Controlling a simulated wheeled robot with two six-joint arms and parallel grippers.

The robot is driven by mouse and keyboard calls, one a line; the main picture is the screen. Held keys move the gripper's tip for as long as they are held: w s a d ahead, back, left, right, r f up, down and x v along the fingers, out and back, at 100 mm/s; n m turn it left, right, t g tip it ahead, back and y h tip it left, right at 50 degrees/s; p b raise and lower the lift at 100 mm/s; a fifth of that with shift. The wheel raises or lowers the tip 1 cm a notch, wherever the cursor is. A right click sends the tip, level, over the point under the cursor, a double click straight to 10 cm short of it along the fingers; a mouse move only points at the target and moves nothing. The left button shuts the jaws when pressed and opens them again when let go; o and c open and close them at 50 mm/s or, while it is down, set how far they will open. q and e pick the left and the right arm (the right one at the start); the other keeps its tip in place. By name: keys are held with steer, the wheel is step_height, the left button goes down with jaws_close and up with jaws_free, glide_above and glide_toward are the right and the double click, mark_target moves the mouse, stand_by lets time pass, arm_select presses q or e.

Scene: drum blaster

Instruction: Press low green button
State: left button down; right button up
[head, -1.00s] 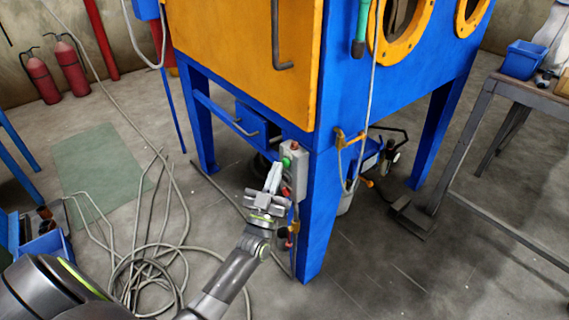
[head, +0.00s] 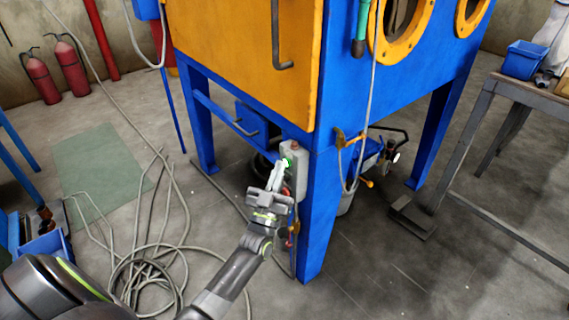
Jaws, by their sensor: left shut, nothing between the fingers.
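The green button (head: 286,162) sits on a grey control box (head: 297,172) on the front leg of the blue blasting cabinet. It looks bright, as if lit. A red button (head: 295,144) is on top of the box. My left gripper (head: 282,168) is shut and empty, its fingertips at the green button; they seem to touch it and cover part of it. I cannot tell how far the button is pushed in. My right gripper is not in view.
The blue cabinet (head: 335,190) with its orange door (head: 240,60) stands over the box. Loose hoses (head: 150,262) lie on the floor at left. A metal table (head: 530,95) is at right. Fire extinguishers (head: 70,65) stand at the back left.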

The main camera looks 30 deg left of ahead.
arm_select(q)
steer(key=shift+s, duration=0.1)
steer(key=shift+s+a+p, duration=0.3)
steer(key=shift+s+p, duration=0.1)
steer(key=shift+s, duration=0.3)
steer(key=s, duration=0.1)
steer(key=s+a+p, duration=0.1)
steer(key=s, duration=0.1)
steer(key=s+a+p, duration=0.1)
steer(key=shift+s, duration=0.3)
steer(key=shift+f, duration=0.1)
stand_by(0.9)
